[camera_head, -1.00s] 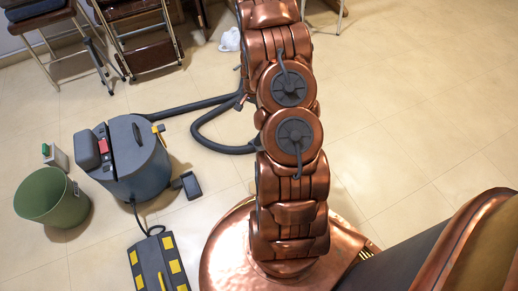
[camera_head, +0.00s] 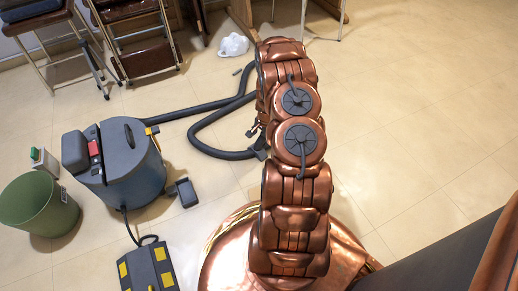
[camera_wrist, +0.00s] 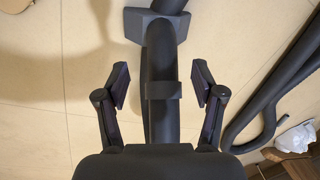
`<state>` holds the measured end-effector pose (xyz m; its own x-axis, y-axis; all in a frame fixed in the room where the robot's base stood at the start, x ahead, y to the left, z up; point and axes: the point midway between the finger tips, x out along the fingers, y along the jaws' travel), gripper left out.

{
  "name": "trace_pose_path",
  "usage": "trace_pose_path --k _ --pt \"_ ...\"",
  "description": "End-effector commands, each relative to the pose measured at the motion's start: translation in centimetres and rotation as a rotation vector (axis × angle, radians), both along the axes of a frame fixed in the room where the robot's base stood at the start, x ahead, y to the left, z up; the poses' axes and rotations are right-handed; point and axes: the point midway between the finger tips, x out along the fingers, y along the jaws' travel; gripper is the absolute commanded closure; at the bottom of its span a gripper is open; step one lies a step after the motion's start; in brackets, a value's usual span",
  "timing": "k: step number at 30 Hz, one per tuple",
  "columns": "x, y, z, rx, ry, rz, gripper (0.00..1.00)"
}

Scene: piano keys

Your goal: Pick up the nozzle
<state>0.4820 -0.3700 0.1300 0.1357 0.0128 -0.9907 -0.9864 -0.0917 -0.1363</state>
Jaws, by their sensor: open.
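In the wrist view a dark tube, seemingly the nozzle (camera_wrist: 161,64), runs up the middle and widens into a blocky piece at the top. A raised dark band crosses it. My gripper (camera_wrist: 160,84) is open, with one finger on each side of the tube and a gap on both sides. I cannot tell whether the fingertips are level with the tube or above it. In the head view the copper arm hides the nozzle and most of the gripper. The blue-grey vacuum cleaner (camera_head: 133,165) stands left of the arm, its dark hose (camera_head: 205,150) looping toward the arm.
A green bin (camera_head: 38,205) stands left of the vacuum. A black-and-yellow floor unit (camera_head: 147,268) lies below it. Folding chairs (camera_head: 140,45) stand at the back left. A white bag (camera_head: 233,45) lies on the floor behind the hose. The tiled floor at right is clear.

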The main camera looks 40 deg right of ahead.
Motion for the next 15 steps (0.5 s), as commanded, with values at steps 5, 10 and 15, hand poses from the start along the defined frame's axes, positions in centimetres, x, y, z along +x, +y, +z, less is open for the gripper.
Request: trace_pose_path --k 5,10,15 --pt "0.6 0.0 -2.7 0.0 -0.001 0.001 0.32" --pt "0.9 0.1 -4.0 -0.001 -0.002 0.001 0.32" --pt "0.9 0.1 -3.9 -0.001 -0.002 0.0 0.32"
